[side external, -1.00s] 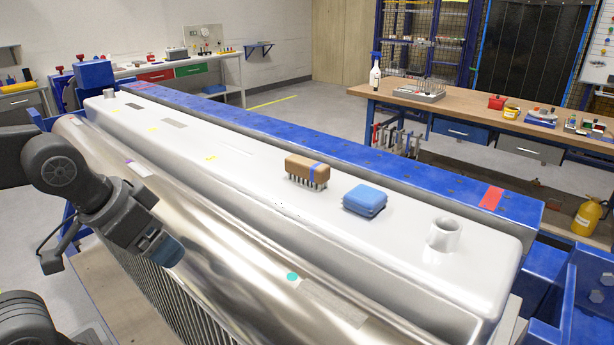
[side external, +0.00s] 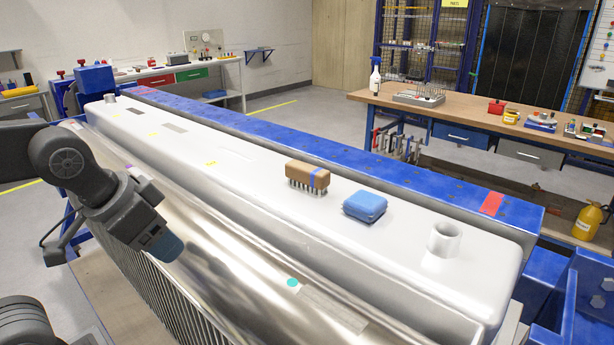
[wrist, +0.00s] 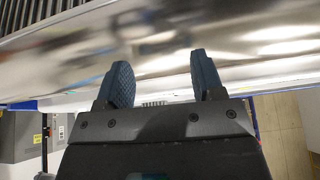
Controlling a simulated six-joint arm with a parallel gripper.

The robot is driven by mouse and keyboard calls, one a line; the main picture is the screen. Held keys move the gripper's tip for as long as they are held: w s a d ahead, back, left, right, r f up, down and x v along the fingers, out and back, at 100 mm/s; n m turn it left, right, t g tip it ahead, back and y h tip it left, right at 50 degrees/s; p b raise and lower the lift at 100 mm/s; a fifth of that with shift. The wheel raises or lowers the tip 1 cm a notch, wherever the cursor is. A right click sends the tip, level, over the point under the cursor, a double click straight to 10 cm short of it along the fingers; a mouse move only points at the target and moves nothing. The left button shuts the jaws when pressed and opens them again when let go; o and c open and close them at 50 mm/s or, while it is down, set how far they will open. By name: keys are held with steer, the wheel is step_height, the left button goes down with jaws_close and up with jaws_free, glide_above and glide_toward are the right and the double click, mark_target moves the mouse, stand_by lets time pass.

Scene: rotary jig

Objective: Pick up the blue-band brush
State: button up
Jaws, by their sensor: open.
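The blue-band brush (side external: 307,176) has a brown block with a blue band and bristles pointing down. It stands on the white top of the long tank (side external: 400,240). My gripper (side external: 168,248) is left of the brush and nearer the camera, by the shiny metal side, well apart from it. In the wrist view my gripper (wrist: 160,80) shows two blue textured fingers spread apart with nothing between them. The reflective metal surface fills much of that view, and I cannot make out the brush there.
A blue sponge-like block (side external: 364,206) lies right of the brush. A short white pipe stub (side external: 444,239) rises further right. A blue beam (side external: 400,185) runs behind the tank. A wooden workbench (side external: 470,113) stands at the back right.

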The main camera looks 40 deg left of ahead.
steer(key=w+d+r+m+g, duration=0.3)
steer(key=w+r+m, duration=0.55)
steer(key=w, duration=0.45)
steer(key=r+m+g, duration=0.2)
steer(key=m, duration=0.6)
glide_above(308, 167)
steer(key=shift+s+a+f, duration=0.15)
steer(key=shift+s+a, duration=0.05)
steer(key=shift+s, duration=0.05)
steer(key=shift+w+d+f, duration=0.15)
steer(key=shift+w, duration=0.05)
steer(key=shift+f, duration=3.7)
steer(key=shift+c, duration=0.3)
steer(key=c, duration=1)
